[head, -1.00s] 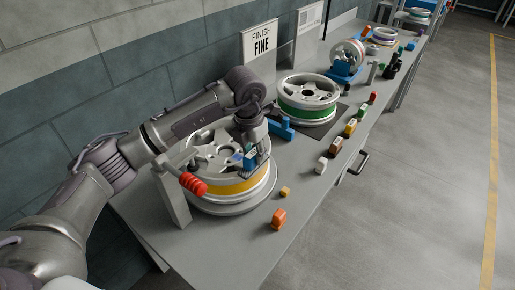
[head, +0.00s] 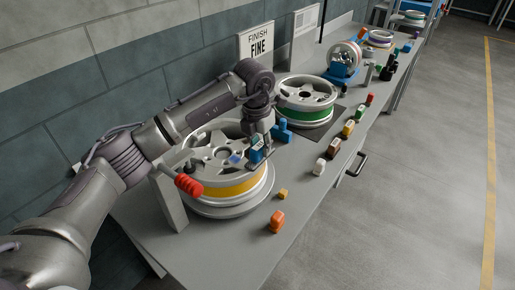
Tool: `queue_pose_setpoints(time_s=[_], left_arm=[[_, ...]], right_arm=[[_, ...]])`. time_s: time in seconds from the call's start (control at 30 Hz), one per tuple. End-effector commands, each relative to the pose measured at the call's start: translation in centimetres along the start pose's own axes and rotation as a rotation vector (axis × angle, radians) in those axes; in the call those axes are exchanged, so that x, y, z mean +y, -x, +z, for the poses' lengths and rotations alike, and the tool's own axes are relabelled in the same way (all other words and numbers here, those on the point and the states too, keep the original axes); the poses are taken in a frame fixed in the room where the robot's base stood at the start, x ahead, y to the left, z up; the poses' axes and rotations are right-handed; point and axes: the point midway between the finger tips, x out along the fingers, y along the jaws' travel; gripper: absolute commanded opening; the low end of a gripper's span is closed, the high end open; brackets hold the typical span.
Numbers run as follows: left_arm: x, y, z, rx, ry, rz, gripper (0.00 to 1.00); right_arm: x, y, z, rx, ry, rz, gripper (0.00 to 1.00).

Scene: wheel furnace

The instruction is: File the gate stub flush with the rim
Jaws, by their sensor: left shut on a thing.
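A grey spoked wheel with a yellow band (head: 236,190) lies flat on a round turntable base (head: 232,212) at the near end of the bench. My left gripper (head: 258,146) points down over the wheel's right rim. It is shut on a small blue-handled tool (head: 256,155), which looks like the file; a thin grey part of it shows low by the rim. I cannot tell whether the file touches the rim. The gate stub cannot be made out, as the gripper and tool cover that part of the rim. My right gripper is out of view.
A red-handled lever (head: 188,185) on a grey post (head: 170,202) stands at the wheel's left. A green-banded wheel (head: 305,101) lies beyond. Several small coloured blocks, including an orange one (head: 276,222), line the front edge. A sign (head: 256,45) reads "FINISH FINE".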

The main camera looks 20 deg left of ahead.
Motion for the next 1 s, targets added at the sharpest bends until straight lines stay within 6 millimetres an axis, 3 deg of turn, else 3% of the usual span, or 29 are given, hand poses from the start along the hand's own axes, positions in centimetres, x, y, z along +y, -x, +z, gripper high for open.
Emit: queue_pose_setpoints(time_s=[0.5,0.83,1.0], left_arm=[[0.0,0.4,-2.1,0.000,0.000,-0.001,0.03],[0.0,0.6,-2.1,-0.002,0.000,-0.001,0.03],[0.0,1.6,-1.9,-0.003,0.000,0.000,0.03]], right_arm=[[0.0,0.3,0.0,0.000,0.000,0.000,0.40],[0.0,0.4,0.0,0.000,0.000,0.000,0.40],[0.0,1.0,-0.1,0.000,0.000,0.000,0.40]])
